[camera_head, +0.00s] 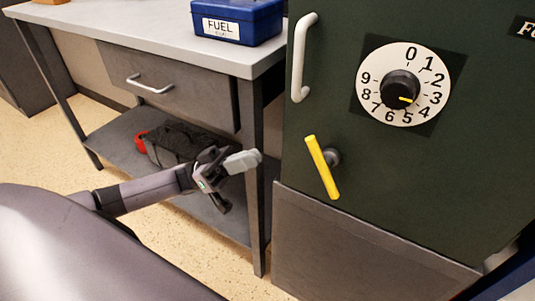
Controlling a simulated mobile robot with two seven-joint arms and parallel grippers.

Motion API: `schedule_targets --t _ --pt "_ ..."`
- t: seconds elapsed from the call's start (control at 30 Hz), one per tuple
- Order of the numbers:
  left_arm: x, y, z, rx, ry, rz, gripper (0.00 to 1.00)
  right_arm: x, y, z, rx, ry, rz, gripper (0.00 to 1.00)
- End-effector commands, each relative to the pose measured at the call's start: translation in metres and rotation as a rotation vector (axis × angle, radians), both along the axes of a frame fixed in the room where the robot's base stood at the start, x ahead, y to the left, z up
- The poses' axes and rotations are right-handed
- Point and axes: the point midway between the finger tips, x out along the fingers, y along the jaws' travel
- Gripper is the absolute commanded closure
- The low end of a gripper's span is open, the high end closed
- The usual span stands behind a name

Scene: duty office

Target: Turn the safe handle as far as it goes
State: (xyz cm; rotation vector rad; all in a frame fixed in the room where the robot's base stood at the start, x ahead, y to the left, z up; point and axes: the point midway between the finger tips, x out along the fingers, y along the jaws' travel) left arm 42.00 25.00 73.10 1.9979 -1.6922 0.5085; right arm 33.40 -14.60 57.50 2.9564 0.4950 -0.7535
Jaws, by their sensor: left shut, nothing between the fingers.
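The dark green safe (460,190) fills the right of the view. Its yellow bar handle (322,167) sits on a dark hub (332,156) low on the door's left side. The bar is steep, with its top end leaning left and its lower end to the right. My left gripper (257,157) is shut and empty, to the left of the yellow handle and apart from it in the picture. My right gripper is not in view.
A white dial (417,109) with a black knob and a pale vertical pull (302,58) are on the safe. A grey desk (130,27) stands left, with a blue FUEL box (240,20) on top and a dark bag (185,145) on its lower shelf.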

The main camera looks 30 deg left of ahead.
Motion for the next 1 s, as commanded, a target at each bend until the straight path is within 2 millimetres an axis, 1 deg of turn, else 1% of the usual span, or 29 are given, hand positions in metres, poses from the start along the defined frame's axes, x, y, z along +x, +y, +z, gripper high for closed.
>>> schedule_targets --t 0.03,0.1,0.2,0.3,0.9,1.0 --pt "-0.001 0.009 -0.007 0.002 0.004 0.003 1.0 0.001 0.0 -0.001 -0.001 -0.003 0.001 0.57" --pt "-0.003 0.019 -0.012 0.001 0.003 0.003 1.0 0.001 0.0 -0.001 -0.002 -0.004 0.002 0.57" --pt "-0.005 0.029 -0.017 0.0 0.003 0.002 1.0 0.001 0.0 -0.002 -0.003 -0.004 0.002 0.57" --pt "-0.006 0.034 -0.02 -0.001 0.0 0.001 1.0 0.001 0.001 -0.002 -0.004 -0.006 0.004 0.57" --pt "-0.007 0.036 -0.02 -0.001 0.0 0.0 1.0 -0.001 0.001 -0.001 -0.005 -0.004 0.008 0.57" --pt "-0.007 0.032 -0.022 -0.003 0.003 0.011 1.0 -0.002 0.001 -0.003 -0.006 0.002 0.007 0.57"
